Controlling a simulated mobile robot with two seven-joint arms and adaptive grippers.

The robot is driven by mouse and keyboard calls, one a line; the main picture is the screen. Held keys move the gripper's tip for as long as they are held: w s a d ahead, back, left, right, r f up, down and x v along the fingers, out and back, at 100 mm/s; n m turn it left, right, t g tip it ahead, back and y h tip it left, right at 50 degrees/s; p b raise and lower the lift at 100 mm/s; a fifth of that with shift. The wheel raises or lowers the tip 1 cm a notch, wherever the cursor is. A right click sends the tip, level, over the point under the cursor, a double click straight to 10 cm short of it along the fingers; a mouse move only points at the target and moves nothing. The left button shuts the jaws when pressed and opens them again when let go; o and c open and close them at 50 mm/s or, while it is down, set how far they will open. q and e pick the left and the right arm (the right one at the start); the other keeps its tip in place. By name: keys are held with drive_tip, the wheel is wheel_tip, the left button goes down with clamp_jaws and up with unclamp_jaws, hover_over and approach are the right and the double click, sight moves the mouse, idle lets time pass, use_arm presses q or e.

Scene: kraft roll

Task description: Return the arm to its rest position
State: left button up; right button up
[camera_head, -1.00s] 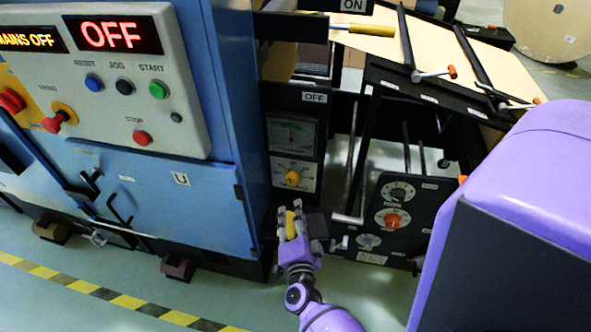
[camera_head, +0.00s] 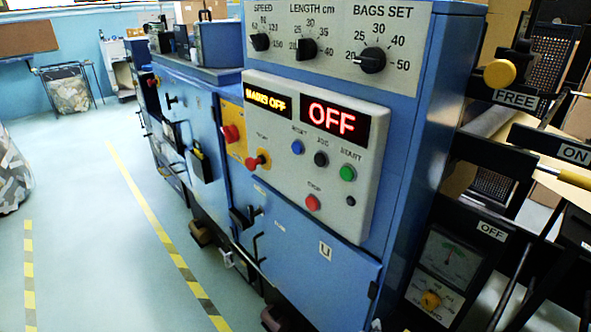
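Neither of my grippers nor my arms shows in the head view now. The blue machine (camera_head: 290,240) fills the middle and right of the view. Its grey control panel (camera_head: 335,195) carries a red OFF display (camera_head: 334,119) and a yellow MAINS OFF display (camera_head: 266,102). Above are the SPEED, LENGTH cm and BAGS SET knobs.
The pale floor (camera_head: 80,190) at the left is open, with yellow and black tape lines (camera_head: 160,232) along the machine. A patterned rounded object (camera_head: 12,165) stands at the left edge.

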use_arm(q)
wheel_tip(320, 180, up, 6)
drive_tip(key=w+p, duration=0.2)
drive_tip(key=p, duration=0.3)
drive_tip(key=shift+d+r+t, duration=0.2)
drive_tip(key=shift+d+t, duration=0.1)
drive_tip(key=shift+d, duration=0.1)
use_arm(e)
drive_tip(key=s+a+n+g+y, duration=0.1)
drive_tip(key=s+n+g, duration=0.5)
drive_tip(key=s, duration=2.2)
drive_tip(key=f+n+y, duration=0.1)
drive_tip(key=n, duration=0.2)
drive_tip(key=shift+s+a+g, duration=0.25)
drive_tip(key=shift+a+g, duration=0.05)
drive_tip(key=shift+a, duration=0.05)
use_arm(q)
drive_tip(key=shift+w+d, duration=0.1)
drive_tip(key=shift+w, duration=0.1)
